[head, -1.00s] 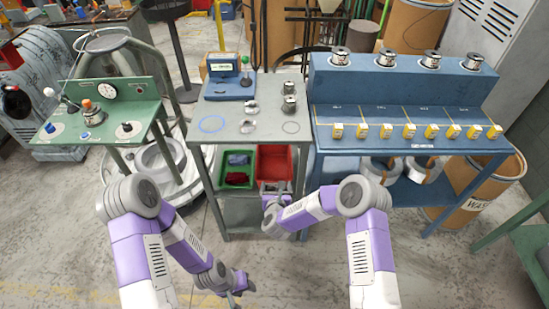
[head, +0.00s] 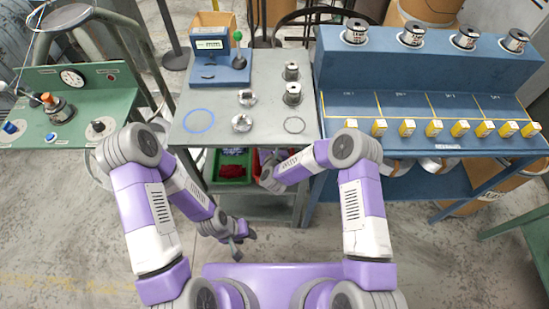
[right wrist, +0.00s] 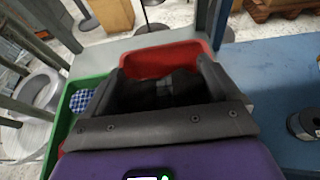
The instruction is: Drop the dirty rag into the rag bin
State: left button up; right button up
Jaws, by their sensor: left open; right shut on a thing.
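The dirty rag (right wrist: 172,88) looks like a dark bundle between the fingers of my right gripper (right wrist: 162,74), which is shut on it. Beyond the fingertips in the right wrist view is a red bin (right wrist: 160,58), probably the rag bin; its inside is mostly hidden. In the head view my right gripper (head: 268,180) is low in front of the red bin (head: 264,155), and the rag cannot be made out. My left gripper (head: 240,240) is open and empty, low in front of the grey table.
A green bin (head: 233,181) with red cloth stands beside the red bin; a blue checked cloth (right wrist: 82,101) shows in the wrist view. Both bins sit under the grey table top (head: 262,75). A blue bench (head: 420,195) stands right, a green one (head: 70,105) left.

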jog(key=shift+f+b, duration=0.95)
jog(key=shift+f, duration=1.05)
jog(key=shift+w, duration=0.1)
jog(key=o, duration=0.8)
jog(key=shift+c, duration=0.2)
jog(key=p+v, duration=0.2)
jog(key=v, duration=0.5)
jog(key=shift+s+r+p, duration=0.2)
jog(key=shift+s+p, duration=0.1)
